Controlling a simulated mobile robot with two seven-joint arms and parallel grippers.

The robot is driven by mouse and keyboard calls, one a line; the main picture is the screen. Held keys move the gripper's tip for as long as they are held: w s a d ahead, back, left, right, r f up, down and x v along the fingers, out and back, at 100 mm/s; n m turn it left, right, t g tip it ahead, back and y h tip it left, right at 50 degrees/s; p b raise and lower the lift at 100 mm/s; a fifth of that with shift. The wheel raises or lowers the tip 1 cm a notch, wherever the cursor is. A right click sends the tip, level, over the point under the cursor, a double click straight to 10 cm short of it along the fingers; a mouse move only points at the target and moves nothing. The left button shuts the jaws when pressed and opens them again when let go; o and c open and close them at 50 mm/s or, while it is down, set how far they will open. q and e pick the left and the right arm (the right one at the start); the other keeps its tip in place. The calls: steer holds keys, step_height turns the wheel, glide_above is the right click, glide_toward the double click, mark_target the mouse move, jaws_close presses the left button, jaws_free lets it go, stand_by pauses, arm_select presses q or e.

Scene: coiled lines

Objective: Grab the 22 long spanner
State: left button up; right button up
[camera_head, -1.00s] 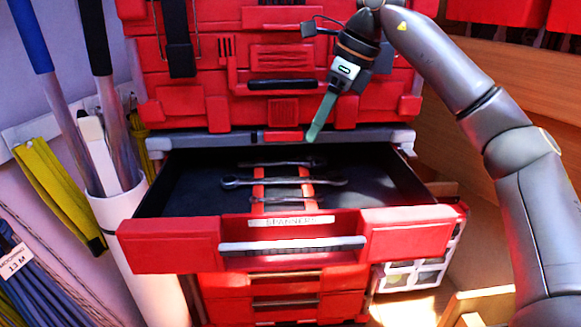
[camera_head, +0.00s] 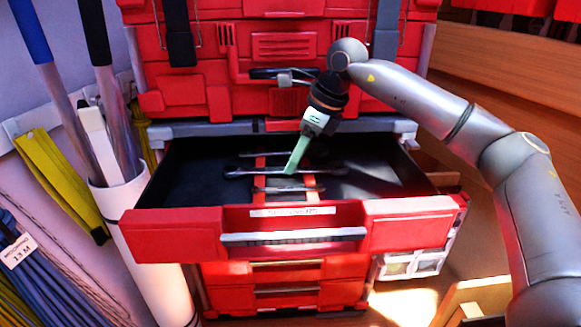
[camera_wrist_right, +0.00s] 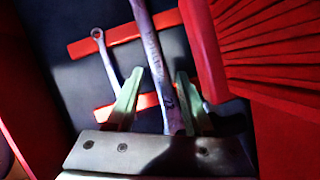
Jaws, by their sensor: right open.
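The long spanner (camera_head: 243,171) lies crosswise in the open drawer, in the middle of the row, over two red strips. My right gripper (camera_head: 290,171) is open and reaches down into the drawer at this spanner's middle. In the wrist view the fingers (camera_wrist_right: 160,75) stand on either side of the shaft, not closed on it. My left gripper is not in view.
A shorter spanner (camera_head: 288,189) lies nearer the drawer front, and another (camera_head: 258,154) lies behind, partly hidden by my gripper. The red drawer front (camera_head: 170,236) and the red cabinet (camera_head: 285,45) bound the space. A white tube (camera_head: 135,215) with poles stands left.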

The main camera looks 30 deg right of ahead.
steer(key=shift+w+a+f, duration=0.15)
steer(key=shift+a+f, duration=0.05)
steer(key=shift+f, duration=0.3)
jaws_close()
